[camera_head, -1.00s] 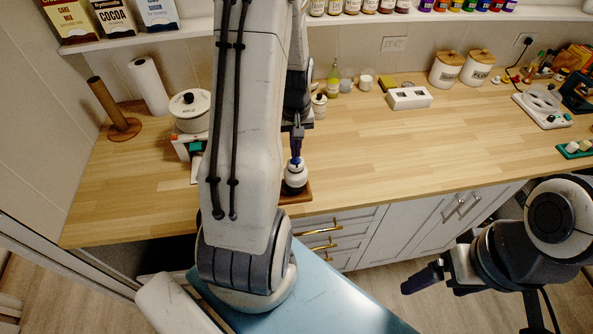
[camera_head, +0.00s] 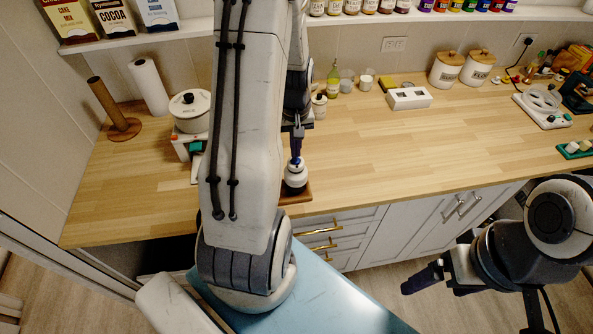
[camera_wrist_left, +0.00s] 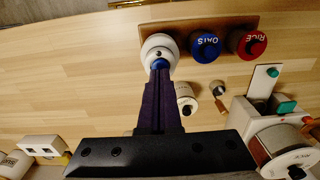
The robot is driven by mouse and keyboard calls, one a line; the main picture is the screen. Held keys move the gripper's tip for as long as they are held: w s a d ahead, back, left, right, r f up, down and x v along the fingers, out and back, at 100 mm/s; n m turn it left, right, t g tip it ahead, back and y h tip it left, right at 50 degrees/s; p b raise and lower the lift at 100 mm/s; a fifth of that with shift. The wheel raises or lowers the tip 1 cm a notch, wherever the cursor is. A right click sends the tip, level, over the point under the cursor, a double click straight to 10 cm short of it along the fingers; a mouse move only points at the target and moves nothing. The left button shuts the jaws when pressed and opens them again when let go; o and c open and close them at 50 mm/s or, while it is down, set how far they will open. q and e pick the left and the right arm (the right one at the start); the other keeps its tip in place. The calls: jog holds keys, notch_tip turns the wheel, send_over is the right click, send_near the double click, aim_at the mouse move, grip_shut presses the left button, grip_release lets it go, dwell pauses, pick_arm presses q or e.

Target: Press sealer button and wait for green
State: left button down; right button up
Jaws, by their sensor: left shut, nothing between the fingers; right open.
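I see no green light on the device. My right gripper (camera_head: 438,284) is open and empty in front of the cabinets.
Jars with a blue lid (camera_wrist_left: 206,47) and a red lid (camera_wrist_left: 247,42) stand in line on the wooden board (camera_wrist_left: 185,27). A white appliance with a green button (camera_wrist_left: 272,72) stands nearby. A lidded pot (camera_head: 190,112) is at the left. The middle of the counter (camera_head: 420,150) is clear.

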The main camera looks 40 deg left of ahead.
pick_arm(q)
jog(key=shift+f, duration=0.15)
dwell(0.3)
jog(key=shift+f+b, duration=0.7)
jog(key=shift+f, duration=0.1)
dwell(0.3)
notch_tip(320, 180, up, 3)
jog(key=p, duration=0.3)
jog(key=shift+r, duration=0.2)
dwell(0.7)
